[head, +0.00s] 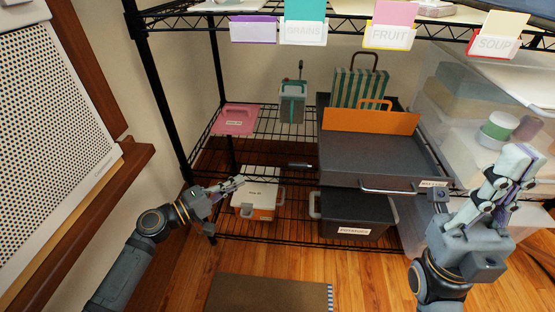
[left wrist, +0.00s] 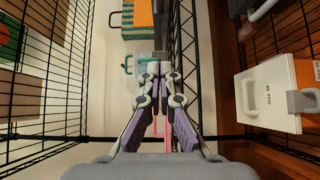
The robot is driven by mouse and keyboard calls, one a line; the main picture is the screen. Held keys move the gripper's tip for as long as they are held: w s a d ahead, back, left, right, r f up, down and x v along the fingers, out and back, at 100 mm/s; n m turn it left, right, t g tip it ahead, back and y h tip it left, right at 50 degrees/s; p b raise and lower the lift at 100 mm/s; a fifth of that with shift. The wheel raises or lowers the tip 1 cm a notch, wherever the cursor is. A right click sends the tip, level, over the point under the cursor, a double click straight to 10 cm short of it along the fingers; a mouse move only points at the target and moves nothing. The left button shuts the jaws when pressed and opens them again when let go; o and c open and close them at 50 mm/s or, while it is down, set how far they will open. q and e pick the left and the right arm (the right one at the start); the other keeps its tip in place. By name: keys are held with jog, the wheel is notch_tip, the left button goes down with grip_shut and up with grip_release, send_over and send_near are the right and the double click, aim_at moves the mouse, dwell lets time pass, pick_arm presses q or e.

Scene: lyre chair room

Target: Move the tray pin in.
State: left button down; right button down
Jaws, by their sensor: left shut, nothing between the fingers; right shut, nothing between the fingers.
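A grey tray (head: 375,157) with an orange upright panel (head: 370,121) sits on the middle wire shelf in the head view, a metal bar handle (head: 388,190) along its front. A short dark rod with a light edge (head: 300,165) sticks out left of the tray; it looks like the tray pin. My left gripper (head: 240,182) is shut and empty, lower left of the rod and apart from it. In the left wrist view its fingers (left wrist: 154,72) are closed; I cannot make out the pin there. My right gripper (head: 525,160) is shut and empty, right of the tray.
A white and orange box (head: 258,204) stands low, close to my left gripper. A dark potatoes bin (head: 355,215) sits below the tray. A black post (head: 160,95) rises at left.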

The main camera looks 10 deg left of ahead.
aim_at(278, 175)
pick_arm(q)
jog(key=b+x, duration=0.2)
jog(key=x, duration=0.7)
jog(key=shift+w+f, duration=0.1)
jog(key=d, duration=0.2)
jog(key=d+b, duration=0.1)
jog(key=shift+w+d, duration=0.25)
jog(key=shift+d, duration=0.6)
